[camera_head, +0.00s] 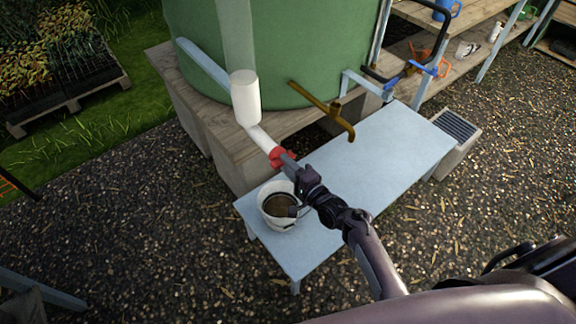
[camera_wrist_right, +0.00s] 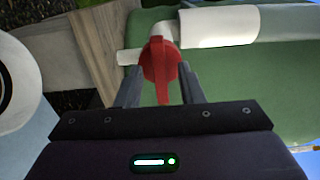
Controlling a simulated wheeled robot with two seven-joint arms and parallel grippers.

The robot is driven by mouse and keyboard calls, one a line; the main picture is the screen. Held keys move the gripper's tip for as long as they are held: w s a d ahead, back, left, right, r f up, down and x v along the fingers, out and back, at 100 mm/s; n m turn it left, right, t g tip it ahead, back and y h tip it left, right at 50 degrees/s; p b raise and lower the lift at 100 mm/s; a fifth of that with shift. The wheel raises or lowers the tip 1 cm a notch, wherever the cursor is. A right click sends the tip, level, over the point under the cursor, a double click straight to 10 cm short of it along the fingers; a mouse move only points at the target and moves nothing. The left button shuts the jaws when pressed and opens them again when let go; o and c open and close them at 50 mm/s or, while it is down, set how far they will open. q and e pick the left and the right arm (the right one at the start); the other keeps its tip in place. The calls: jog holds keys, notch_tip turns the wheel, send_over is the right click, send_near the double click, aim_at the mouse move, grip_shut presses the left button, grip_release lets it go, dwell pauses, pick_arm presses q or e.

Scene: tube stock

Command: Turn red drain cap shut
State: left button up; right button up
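The red drain cap (camera_head: 281,157) is on the end of a white pipe (camera_head: 262,138) that comes down beside the green tank. My right gripper (camera_head: 288,163) reaches it from the lower right. In the right wrist view the cap (camera_wrist_right: 160,62) sits between the tips of the two fingers (camera_wrist_right: 161,80). The fingers stand apart, with gaps on both sides of the cap's narrow red tab. Whether a fingertip touches the cap's edge I cannot tell. My left gripper is not in view.
A white bucket (camera_head: 280,219) with dark contents stands on the pale blue bench (camera_head: 385,150), below my right gripper. A brass tap (camera_head: 325,107) sticks out from the green tank (camera_head: 285,40) to the right. Wooden beams (camera_head: 225,150) support the tank. A slatted block (camera_head: 456,138) stands beyond the bench.

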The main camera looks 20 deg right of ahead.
jog(key=v, duration=0.7)
jog(key=shift+s+d, duration=0.15)
jog(key=shift+s, duration=0.2)
jog(key=s+a+f+n+g+h, duration=0.15)
jog(key=s+f, duration=0.25)
jog(key=f, duration=0.4)
jog(key=s+f+n+g, duration=0.3)
jog(key=s+f, duration=0.1)
jog(key=f, duration=0.4)
jog(key=s+a+f+n+g+h, duration=0.1)
jog(key=s+f+n+g, duration=0.15)
jog(key=s+f, duration=0.4)
jog(key=s+d+f+n+g+h, duration=0.1)
jog(key=s+f+n+g, duration=0.2)
jog(key=s+f, duration=0.2)
jog(key=s+d+f+n+g+h, duration=0.1)
jog(key=s+f, duration=0.4)
jog(key=s, duration=0.7)
jog(key=s+d+f+n+g+h, duration=0.1)
jog(key=s+d+f+n+g, duration=0.2)
jog(key=s, duration=0.6)
notch_tip(320, 180, down, 3)
jog(key=n+g, duration=0.2)
jog(key=shift+n+h, duration=0.35)
jog(key=shift+n, duration=0.05)
